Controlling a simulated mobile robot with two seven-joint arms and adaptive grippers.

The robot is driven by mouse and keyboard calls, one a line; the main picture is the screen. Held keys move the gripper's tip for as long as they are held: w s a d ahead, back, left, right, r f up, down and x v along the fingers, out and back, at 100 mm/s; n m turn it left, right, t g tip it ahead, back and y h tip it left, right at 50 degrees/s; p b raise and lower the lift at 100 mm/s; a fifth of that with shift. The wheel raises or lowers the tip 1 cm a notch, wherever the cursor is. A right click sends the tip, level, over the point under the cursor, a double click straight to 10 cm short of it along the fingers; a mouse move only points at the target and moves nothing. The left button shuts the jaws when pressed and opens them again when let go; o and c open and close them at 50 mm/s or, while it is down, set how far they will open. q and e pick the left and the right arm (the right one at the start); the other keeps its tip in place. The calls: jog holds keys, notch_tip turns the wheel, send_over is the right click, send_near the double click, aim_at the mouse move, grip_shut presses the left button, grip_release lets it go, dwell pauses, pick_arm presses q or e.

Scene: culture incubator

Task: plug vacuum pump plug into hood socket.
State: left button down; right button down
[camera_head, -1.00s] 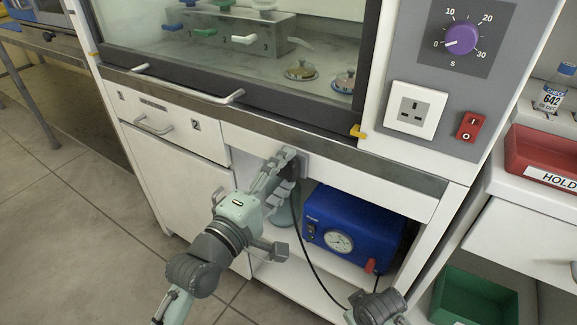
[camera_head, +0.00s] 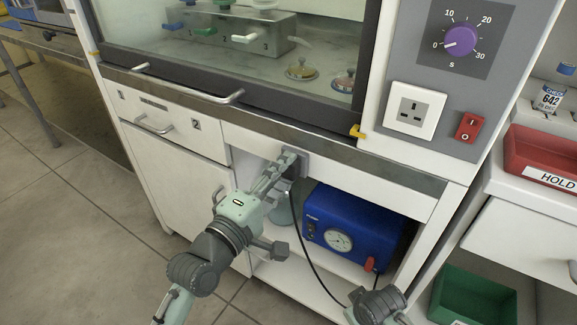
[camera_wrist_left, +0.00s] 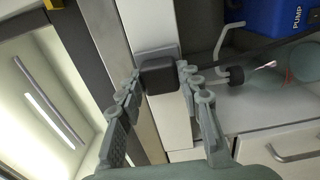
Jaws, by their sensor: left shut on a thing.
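My left gripper (camera_head: 287,166) is shut on the dark grey vacuum pump plug (camera_wrist_left: 160,74), which sits between its fingertips in the left wrist view. In the head view the plug is largely hidden by the fingers, in front of the white panel below the worktop edge. A black cable (camera_head: 305,240) hangs from it. The hood socket (camera_head: 414,110), a white plate with three dark slots, is on the grey control panel, up and right of the gripper and apart from the plug. The blue vacuum pump (camera_head: 352,222) with its gauge stands below. My right gripper is out of view.
The red power switch (camera_head: 468,127) is right of the socket, and a purple dial (camera_head: 461,40) is above it. A metal worktop edge (camera_head: 330,158) lies between gripper and socket. A glass flask (camera_wrist_left: 265,88) stands near the pump. A red tray (camera_head: 541,158) is at right.

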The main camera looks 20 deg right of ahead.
pick_arm(q)
jog(key=shift+s+a, duration=0.1)
jog(key=shift+a, duration=0.05)
jog(key=shift+p+v, duration=0.9)
jog(key=shift+v, duration=1.95)
jog(key=shift+r, duration=0.1)
